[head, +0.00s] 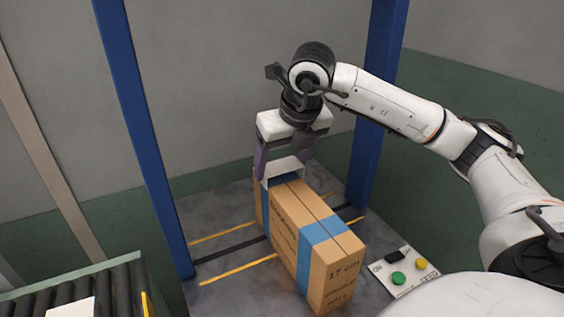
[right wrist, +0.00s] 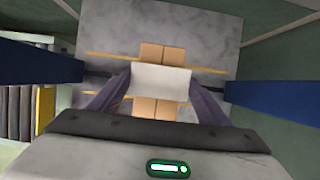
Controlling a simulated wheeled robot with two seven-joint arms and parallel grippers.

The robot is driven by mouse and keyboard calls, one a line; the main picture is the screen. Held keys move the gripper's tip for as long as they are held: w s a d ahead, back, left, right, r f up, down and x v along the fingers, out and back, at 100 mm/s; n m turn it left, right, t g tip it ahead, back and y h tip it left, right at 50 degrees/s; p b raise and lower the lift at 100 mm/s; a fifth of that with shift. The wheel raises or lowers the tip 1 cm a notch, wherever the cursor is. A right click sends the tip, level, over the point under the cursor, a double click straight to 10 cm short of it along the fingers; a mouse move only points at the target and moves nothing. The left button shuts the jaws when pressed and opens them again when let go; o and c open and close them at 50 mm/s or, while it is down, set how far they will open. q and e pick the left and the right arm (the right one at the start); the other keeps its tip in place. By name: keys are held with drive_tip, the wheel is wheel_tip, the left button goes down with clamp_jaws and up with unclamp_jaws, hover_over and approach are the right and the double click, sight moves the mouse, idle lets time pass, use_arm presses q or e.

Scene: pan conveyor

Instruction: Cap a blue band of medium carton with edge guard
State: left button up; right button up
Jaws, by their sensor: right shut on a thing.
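A brown carton (head: 330,278) marked "17 cm" stands on the grey floor plate in the head view. One blue band (head: 322,230) wraps it towards its near end. Another blue band (head: 265,200) shows near its far end, partly under the white edge guard (head: 284,166). My right gripper (head: 282,168) is shut on the guard, with its purple fingers at the guard's two ends. The guard is over the carton's far top; whether it touches is unclear. In the right wrist view the guard (right wrist: 160,82) lies across the carton (right wrist: 152,108) and hides its middle. My left gripper is out of view.
Blue posts stand left (head: 147,140) and right (head: 378,110) of the carton. A roller conveyor (head: 120,285) is at lower left with a white item (head: 72,308) on it. A button panel (head: 405,272) with green and yellow buttons sits right of the carton.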

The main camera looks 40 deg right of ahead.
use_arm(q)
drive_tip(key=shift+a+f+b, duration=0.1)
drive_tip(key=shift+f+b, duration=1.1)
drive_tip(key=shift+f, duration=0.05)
use_arm(e)
drive_tip(key=shift+f, duration=1.4)
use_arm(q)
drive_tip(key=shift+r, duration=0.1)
use_arm(e)
drive_tip(key=o, duration=1.1)
drive_tip(key=shift+r, duration=0.1)
drive_tip(key=shift+s+a+r, duration=0.1)
drive_tip(key=shift+s+r, duration=0.05)
drive_tip(key=shift+r, duration=0.35)
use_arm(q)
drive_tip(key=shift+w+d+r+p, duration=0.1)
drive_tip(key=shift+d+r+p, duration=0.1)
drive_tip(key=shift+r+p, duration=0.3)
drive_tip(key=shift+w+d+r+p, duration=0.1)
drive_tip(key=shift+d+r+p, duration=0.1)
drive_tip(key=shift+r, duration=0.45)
use_arm(e)
drive_tip(key=v, duration=0.9)
drive_tip(key=shift+s, duration=0.15)
